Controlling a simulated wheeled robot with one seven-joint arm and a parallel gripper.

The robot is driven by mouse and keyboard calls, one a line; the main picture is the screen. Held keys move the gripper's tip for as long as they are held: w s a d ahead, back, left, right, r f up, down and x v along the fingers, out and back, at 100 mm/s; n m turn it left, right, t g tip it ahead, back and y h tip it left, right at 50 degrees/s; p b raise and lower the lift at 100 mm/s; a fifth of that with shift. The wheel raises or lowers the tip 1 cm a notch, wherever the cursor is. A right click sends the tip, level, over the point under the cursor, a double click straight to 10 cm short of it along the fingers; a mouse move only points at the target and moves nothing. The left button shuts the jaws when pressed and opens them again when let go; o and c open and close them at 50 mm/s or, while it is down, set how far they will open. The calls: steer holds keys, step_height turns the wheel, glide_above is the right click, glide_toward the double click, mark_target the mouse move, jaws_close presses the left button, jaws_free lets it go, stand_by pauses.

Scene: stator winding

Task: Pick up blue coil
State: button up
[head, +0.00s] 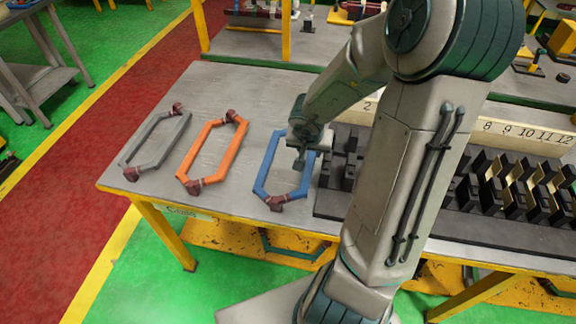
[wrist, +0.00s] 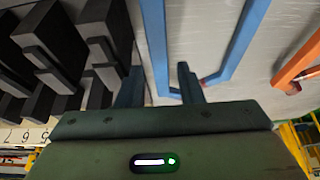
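The blue coil (head: 264,167) is an elongated six-sided loop with dark red ends, lying flat on the grey table in the head view. In the wrist view, the blue coil (wrist: 238,45) shows as two blue bars joined at the bottom. My gripper (head: 298,168) is over the coil's right long side. In the wrist view my gripper (wrist: 158,85) has its two fingers apart, and one blue bar runs between them. Whether the fingers touch the bar cannot be seen.
An orange coil (head: 211,152) and a grey coil (head: 155,142) lie to the left on the table (head: 112,184). Black stator blocks (head: 470,190) stand close on the right, with a numbered strip (head: 535,133) behind them. Bare table lies between the coils.

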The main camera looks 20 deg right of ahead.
mark_target(310, 159)
steer(key=shift+s+b+x, duration=0.15)
steer(key=shift+b+x, duration=0.8)
steer(key=shift+x, duration=0.25)
steer(key=shift+s+b+x, duration=0.1)
steer(key=shift+b+x, duration=0.85)
steer(key=shift+x, duration=0.2)
steer(key=shift+w+f+b, duration=0.25)
steer(key=shift+f+b, duration=0.05)
steer(key=shift+f, duration=0.25)
steer(key=shift+r, duration=0.1)
jaws_close()
